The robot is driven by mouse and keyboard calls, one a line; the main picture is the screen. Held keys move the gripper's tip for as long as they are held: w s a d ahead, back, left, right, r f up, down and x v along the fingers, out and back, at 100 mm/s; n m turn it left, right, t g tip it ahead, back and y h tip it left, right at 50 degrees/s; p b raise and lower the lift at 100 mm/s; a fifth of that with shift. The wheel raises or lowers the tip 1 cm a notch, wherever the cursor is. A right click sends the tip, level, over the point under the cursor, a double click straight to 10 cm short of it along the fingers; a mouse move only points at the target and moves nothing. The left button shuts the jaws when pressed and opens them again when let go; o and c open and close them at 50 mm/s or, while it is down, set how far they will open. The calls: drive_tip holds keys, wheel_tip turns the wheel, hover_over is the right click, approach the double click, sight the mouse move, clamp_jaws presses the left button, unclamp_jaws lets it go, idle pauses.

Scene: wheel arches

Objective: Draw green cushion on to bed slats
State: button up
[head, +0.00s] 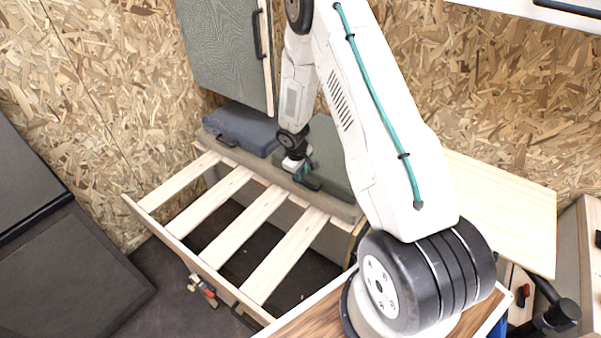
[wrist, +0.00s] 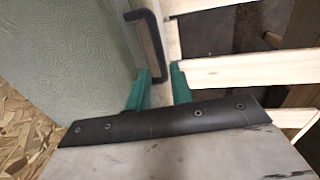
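The green cushion (head: 330,150) lies flat on the bench at the back, partly hidden behind my arm. It fills the left of the wrist view (wrist: 60,65). A black handle (wrist: 152,45) sits on its front edge. My gripper (head: 305,172) points down at that edge, by the handle. In the wrist view my gripper's teal fingers (wrist: 160,84) stand apart, with the handle's near end between or just beyond their tips. I cannot tell whether they touch it. The pale wooden bed slats (head: 252,225) extend forward from the bench, bare, with gaps between them.
A blue-grey cushion (head: 240,127) lies on the bench left of the green one. A green cabinet door (head: 225,50) hangs above it. A pale wooden tabletop (head: 505,205) is at the right. Dark floor shows through the slats. A dark grey panel (head: 80,280) is at the left.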

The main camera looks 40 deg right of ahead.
sight(302, 183)
drive_tip(key=shift+w+d+f, duration=0.1)
drive_tip(key=shift+d+f, duration=0.15)
drive_tip(key=shift+f, duration=1)
drive_tip(key=shift+w+d+f, duration=0.1)
drive_tip(key=shift+d+f, duration=0.1)
drive_tip(key=shift+f, duration=1.1)
drive_tip(key=shift+w+d+f, duration=0.1)
drive_tip(key=shift+d+f, duration=0.15)
drive_tip(key=shift+f, duration=1)
drive_tip(key=shift+c, duration=0.2)
clamp_jaws()
